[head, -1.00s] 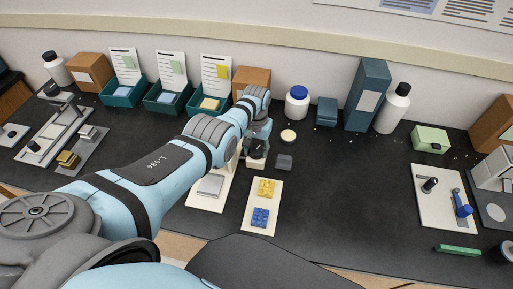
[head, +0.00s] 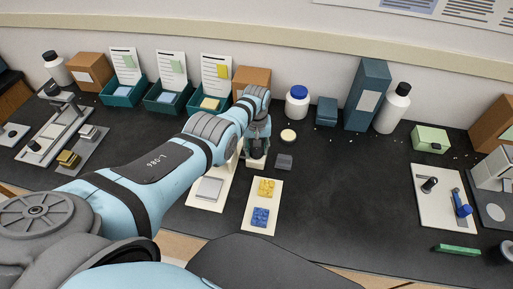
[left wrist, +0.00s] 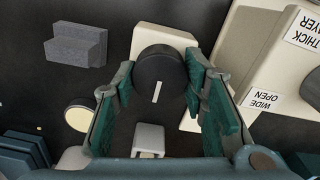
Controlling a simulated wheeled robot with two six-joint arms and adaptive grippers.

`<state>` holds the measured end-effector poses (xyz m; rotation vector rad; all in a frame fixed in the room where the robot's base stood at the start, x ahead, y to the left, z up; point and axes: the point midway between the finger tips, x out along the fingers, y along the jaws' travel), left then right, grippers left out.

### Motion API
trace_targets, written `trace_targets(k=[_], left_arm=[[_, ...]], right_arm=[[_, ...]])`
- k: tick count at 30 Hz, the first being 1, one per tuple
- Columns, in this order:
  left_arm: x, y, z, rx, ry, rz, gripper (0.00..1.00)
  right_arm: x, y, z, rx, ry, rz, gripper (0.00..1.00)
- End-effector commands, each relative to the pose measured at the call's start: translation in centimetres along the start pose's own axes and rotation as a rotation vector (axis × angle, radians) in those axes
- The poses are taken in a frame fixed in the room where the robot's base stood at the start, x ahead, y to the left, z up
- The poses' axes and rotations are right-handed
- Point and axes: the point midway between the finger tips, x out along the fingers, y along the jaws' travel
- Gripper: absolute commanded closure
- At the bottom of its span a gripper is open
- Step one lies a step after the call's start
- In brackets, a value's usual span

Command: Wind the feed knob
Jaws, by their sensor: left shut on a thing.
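The feed knob (left wrist: 158,70) is a black round knob with a white line on its face, in front of a cream housing in the left wrist view. My left gripper (left wrist: 160,74) has its teal-padded fingers on either side of the knob and is shut on it. In the head view my left gripper (head: 257,151) points down at the cream device, and the arm hides much of that device. The cream body (left wrist: 238,70) beside the knob carries labels reading "WIDE OPEN" and, partly cut off, "THICK". My right gripper is in neither view.
A grey stepped block (head: 284,162) and a cream disc (head: 288,136) lie close to the right of the gripper. A white tray (head: 252,222) with yellow and blue pieces lies in front. A white bottle (head: 297,105) stands behind.

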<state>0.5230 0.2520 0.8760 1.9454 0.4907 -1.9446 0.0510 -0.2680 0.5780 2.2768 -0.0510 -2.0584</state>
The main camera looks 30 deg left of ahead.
Motion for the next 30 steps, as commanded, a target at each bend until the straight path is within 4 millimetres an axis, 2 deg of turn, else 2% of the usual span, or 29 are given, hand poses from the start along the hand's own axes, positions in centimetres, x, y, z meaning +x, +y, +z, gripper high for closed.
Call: trace_targets(k=[4, 5, 8, 17, 22, 26, 30], left_arm=[[0.1, -0.1, 0.1, -0.001, -0.002, -0.001, 0.89], [0.1, -0.1, 0.1, -0.001, -0.002, -0.001, 0.58], [0.1, -0.1, 0.0, -0.001, -0.001, -0.001, 0.42], [0.0, 0.0, 0.0, 0.0, 0.0, 0.0, 0.41], [-0.9, 0.0, -0.2, 0.0, 0.002, 0.001, 0.41], [-2.8, 0.0, -0.1, 0.001, 0.004, 0.002, 0.41], [-7.2, 0.0, -0.2, 0.001, 0.005, 0.002, 0.41]], right_arm=[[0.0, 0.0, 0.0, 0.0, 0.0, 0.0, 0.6], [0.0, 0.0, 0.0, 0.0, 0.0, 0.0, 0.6], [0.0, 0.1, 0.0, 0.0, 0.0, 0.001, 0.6], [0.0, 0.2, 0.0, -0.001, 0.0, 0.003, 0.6], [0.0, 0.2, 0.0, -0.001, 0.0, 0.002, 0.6], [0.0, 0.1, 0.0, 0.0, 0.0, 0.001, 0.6], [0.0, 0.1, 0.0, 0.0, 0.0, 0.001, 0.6]])
